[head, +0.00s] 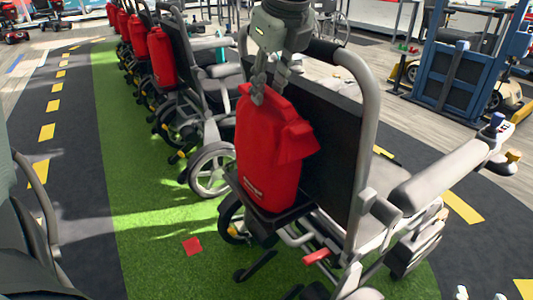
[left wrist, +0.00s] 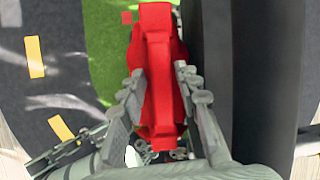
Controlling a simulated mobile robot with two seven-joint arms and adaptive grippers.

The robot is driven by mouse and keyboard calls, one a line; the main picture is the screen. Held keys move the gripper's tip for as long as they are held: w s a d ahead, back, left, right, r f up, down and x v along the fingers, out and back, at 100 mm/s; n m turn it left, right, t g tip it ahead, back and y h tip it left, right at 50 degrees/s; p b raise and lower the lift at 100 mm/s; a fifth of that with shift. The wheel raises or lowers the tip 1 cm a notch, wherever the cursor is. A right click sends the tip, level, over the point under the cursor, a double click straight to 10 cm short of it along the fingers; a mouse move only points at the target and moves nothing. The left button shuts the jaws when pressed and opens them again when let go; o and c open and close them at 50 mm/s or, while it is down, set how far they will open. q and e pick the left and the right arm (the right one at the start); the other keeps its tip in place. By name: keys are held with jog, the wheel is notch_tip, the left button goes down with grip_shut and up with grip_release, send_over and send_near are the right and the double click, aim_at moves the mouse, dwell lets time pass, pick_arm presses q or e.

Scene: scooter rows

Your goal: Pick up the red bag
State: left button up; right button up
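The red bag (head: 268,150) stands upright on a small dark ledge at the back of the nearest wheelchair-like scooter (head: 325,135). My left gripper (head: 258,94) reaches down from above to the bag's top. In the left wrist view the red bag (left wrist: 158,70) lies between the two spread fingers of my left gripper (left wrist: 160,72). The fingers flank its narrow raised top part, and I see no clear grip on it. Two pale fingertips of my right gripper (head: 480,294) show apart at the bottom right edge, with nothing between them.
More scooters with red bags (head: 162,56) stand in a row behind, on a green strip (head: 125,170). A red square (head: 192,246) lies on the green. The scooter's armrest (head: 440,175) juts right. A blue frame (head: 450,75) stands at the back right.

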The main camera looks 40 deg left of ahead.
dwell(0.3)
pick_arm(q)
grip_shut()
dwell(0.4)
